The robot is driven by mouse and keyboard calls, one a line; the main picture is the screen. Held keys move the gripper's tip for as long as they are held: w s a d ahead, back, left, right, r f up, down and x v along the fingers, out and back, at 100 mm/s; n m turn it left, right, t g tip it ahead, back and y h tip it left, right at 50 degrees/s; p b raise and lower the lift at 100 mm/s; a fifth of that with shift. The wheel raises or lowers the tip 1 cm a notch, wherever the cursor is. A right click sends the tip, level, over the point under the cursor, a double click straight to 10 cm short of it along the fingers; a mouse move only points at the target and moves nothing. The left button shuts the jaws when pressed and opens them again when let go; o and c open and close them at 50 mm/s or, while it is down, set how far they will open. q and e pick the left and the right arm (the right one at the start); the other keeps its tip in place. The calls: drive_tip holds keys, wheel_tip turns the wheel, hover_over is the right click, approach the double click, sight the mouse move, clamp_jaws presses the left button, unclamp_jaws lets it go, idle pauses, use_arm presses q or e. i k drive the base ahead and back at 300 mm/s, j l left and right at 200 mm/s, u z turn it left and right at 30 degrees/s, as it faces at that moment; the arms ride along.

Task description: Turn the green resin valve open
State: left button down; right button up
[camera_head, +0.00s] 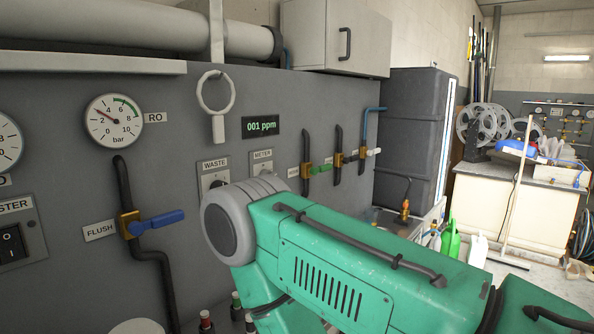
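The green valve handle (320,169) is on a brass valve body on a dark vertical pipe, right of centre on the grey panel. Its handle points to the right, across the pipe. A small label beside it is too small to read surely. A large teal arm link, mine, comes in from the lower right and ends in a grey round joint below and left of the green valve. No gripper fingers show, so neither gripper's place or state can be seen.
A blue FLUSH valve handle (160,222) is at the left, and a white valve handle (373,152) at the right. A gauge (114,121), a "001 ppm" display (261,127) and a grey ring-shaped fitting (216,102) are on the panel. A dark tank (412,130) stands beyond it.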

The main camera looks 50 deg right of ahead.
sight(313, 171)
drive_tip(key=z, duration=1.65)
